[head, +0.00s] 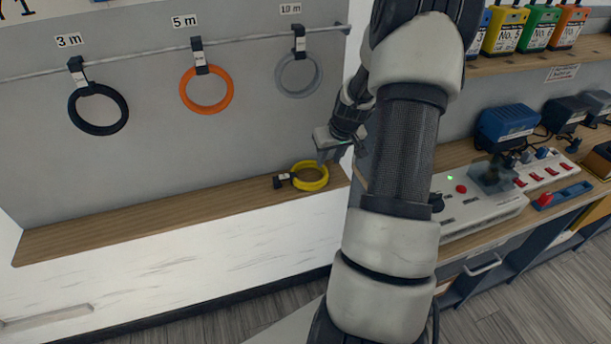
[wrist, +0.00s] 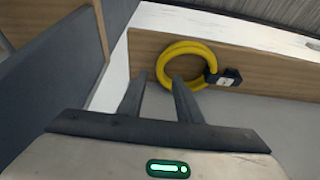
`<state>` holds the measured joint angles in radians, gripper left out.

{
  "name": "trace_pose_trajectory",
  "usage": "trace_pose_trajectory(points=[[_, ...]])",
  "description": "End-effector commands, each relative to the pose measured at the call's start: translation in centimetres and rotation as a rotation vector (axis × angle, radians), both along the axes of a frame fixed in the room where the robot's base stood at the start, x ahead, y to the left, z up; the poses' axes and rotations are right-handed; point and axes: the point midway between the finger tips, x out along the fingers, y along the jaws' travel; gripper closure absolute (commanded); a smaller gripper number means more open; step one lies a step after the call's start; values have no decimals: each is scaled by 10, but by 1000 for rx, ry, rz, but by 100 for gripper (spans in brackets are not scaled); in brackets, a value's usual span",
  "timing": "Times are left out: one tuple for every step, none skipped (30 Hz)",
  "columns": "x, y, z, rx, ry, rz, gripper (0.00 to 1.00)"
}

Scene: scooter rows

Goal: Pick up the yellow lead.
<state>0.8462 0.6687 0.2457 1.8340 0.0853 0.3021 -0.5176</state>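The yellow lead (head: 311,187) is a coiled ring with a black plug end on its left. It lies on the wooden shelf (head: 180,211) near the shelf's right end in the head view. In the wrist view the yellow lead (wrist: 164,66) lies just beyond the fingertips, with its black plug to the right. My gripper (head: 324,157) is above the lead and slightly to its right. In the wrist view the fingers of my gripper (wrist: 159,79) are apart with nothing between them. My arm hides part of the scene right of the shelf.
Black (head: 98,128), orange (head: 207,108) and grey (head: 299,92) leads hang from a rail above the shelf. A grey partition (wrist: 55,95) stands close to the gripper on the left in the wrist view. A bench with a control box (head: 485,215) is at the right.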

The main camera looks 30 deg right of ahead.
Motion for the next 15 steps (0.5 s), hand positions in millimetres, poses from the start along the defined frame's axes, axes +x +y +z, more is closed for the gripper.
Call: trace_pose_trajectory(points=[[1, 0, -3, 1, 1, 0, 68], [2, 0, -6, 1, 2, 0, 68], [4, 1, -11, 2, 2, 1, 68], [5, 1, -16, 2, 2, 1, 68], [6, 1, -21, 2, 2, 1, 68], [8, 1, -27, 3, 3, 1, 68], [10, 1, -31, 2, 4, 0, 68], [12, 0, -35, 2, 3, 0, 68], [14, -1, -40, 1, 2, 0, 68], [15, -1, -43, 1, 2, 0, 68], [16, -1, -45, 1, 2, 0, 68], [17, -1, -47, 0, 1, 0, 68], [18, -2, -48, 0, 1, 0, 68], [18, -2, -48, 0, 0, 0, 68], [18, -2, -49, -1, 0, 0, 68]])
